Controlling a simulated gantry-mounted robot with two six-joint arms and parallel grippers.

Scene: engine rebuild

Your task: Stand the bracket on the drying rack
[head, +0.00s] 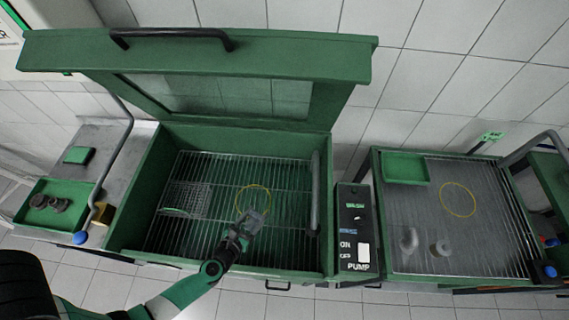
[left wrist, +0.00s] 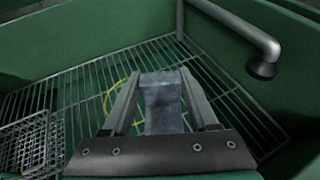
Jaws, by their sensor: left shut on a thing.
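My left gripper (head: 244,229) is over the open green wash tank and is shut on the grey bracket (head: 253,219). In the left wrist view the bracket (left wrist: 162,105) is a worn grey block between the two fingers (left wrist: 160,92). It is over the tank's wire grate, near a yellow ring; whether it touches the grate is hard to tell. The drying rack (head: 470,240) is the wire-topped bench at the right, with a yellow ring (head: 458,199) on it. My right gripper is out of view.
Two grey parts (head: 408,240) (head: 440,248) stand at the rack's front left, and a green tray (head: 405,168) sits at its back left. The pump control box (head: 357,230) and tank wall lie between. A wire basket (head: 185,199) and spout (left wrist: 240,35) are in the tank.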

